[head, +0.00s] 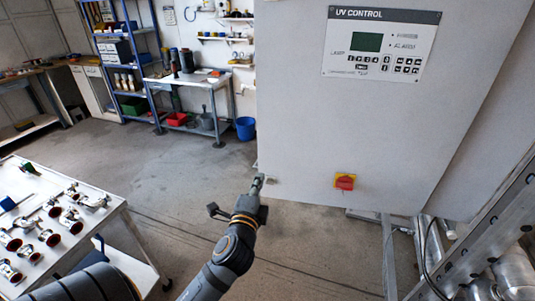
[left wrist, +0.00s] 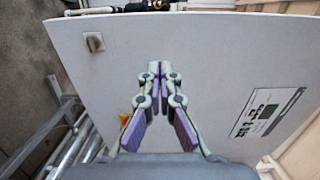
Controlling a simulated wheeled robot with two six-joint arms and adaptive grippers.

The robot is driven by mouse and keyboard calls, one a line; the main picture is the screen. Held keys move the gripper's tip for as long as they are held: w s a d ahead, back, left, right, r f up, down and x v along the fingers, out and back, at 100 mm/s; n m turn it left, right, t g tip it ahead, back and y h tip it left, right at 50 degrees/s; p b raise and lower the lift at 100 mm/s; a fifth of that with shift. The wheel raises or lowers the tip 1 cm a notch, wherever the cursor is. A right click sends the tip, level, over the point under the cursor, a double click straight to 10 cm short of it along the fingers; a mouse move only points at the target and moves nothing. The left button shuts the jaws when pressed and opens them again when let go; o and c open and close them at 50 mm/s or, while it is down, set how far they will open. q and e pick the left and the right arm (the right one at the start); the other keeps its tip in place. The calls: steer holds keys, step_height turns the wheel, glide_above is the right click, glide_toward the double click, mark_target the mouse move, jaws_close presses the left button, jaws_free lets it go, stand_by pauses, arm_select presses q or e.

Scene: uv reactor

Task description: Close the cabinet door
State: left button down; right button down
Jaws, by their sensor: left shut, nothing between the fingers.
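The cabinet door (head: 385,110) is a large pale grey panel with a UV control panel (head: 381,43) near its top and a red and yellow switch (head: 344,181) near its bottom. My left gripper (head: 258,181) is shut and empty at the lower left edge of the door. In the left wrist view the shut fingers (left wrist: 160,72) point at the door's face (left wrist: 215,55), beside a small square handle (left wrist: 94,42). I cannot tell whether the fingertips touch the door, or how far it stands open. My right gripper is out of view.
A white table (head: 95,235) with several metal fittings stands at the lower left. A metal frame (head: 480,230) with pipes stands at the lower right. A workbench (head: 190,80) and blue bucket (head: 245,128) are at the back. The floor (head: 180,165) between is clear.

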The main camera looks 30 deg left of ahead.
mark_target(269, 149)
arm_select(q)
steer(key=p+x, duration=0.3)
steer(key=x, duration=0.8)
steer(key=shift+w+a+r+p, duration=0.1)
steer(key=shift+w+r+p, duration=0.1)
steer(key=shift+w+p, duration=0.15)
steer(key=shift+w+a+f, duration=0.1)
steer(key=shift+w+a, duration=0.1)
steer(key=shift+w, duration=0.4)
